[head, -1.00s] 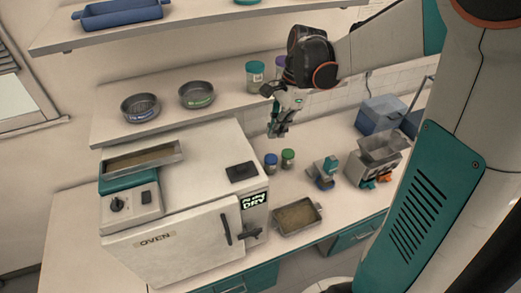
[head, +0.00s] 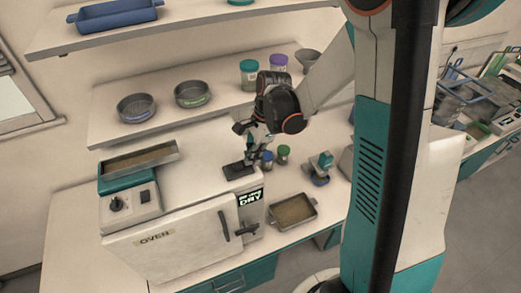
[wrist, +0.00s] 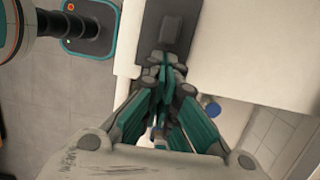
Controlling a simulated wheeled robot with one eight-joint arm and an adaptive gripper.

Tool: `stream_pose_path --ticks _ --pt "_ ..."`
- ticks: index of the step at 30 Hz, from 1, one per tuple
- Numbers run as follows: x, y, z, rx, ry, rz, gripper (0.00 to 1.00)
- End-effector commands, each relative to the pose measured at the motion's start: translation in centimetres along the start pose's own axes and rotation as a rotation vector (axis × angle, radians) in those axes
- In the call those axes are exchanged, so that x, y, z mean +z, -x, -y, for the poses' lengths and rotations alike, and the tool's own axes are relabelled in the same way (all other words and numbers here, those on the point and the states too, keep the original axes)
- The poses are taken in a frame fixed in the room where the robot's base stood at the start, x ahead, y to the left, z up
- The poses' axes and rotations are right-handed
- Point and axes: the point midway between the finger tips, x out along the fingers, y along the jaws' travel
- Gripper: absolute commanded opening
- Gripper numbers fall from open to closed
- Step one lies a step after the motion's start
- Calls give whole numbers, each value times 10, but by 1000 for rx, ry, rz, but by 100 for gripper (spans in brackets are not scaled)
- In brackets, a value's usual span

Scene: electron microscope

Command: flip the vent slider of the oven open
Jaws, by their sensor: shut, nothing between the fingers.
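The white oven (head: 172,242) stands at the left of the bench, with its door shut. On its top, near the right edge, is a dark vent plate (head: 236,172). In the wrist view the plate carries a raised grey slider block (wrist: 171,30). My gripper (head: 252,158) is shut and empty, just right of and slightly above the plate in the head view. In the wrist view the closed fingertips (wrist: 164,72) sit close to the near end of the plate, below the block in the picture. I cannot tell whether they touch it.
A tray of brown material (head: 138,159) lies on the oven's left control box. A shelf with sieve pans (head: 193,94) and jars (head: 249,74) is behind. Small jars (head: 283,153) and another tray (head: 293,211) are right of the oven.

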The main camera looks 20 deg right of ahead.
Motion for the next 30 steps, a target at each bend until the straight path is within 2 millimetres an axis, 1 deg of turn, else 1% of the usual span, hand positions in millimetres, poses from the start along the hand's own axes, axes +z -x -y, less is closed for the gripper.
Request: stream_pose_path --ticks 12,14,18,22,25,30 --pt "4 -2 0 0 0 0 0" --pt "10 -5 0 0 2 0 0" --pt "33 -12 0 1 5 0 0" --pt "50 -15 0 1 2 0 0" --pt "56 -15 0 0 1 0 0" --pt "57 -14 0 0 -1 1 0"
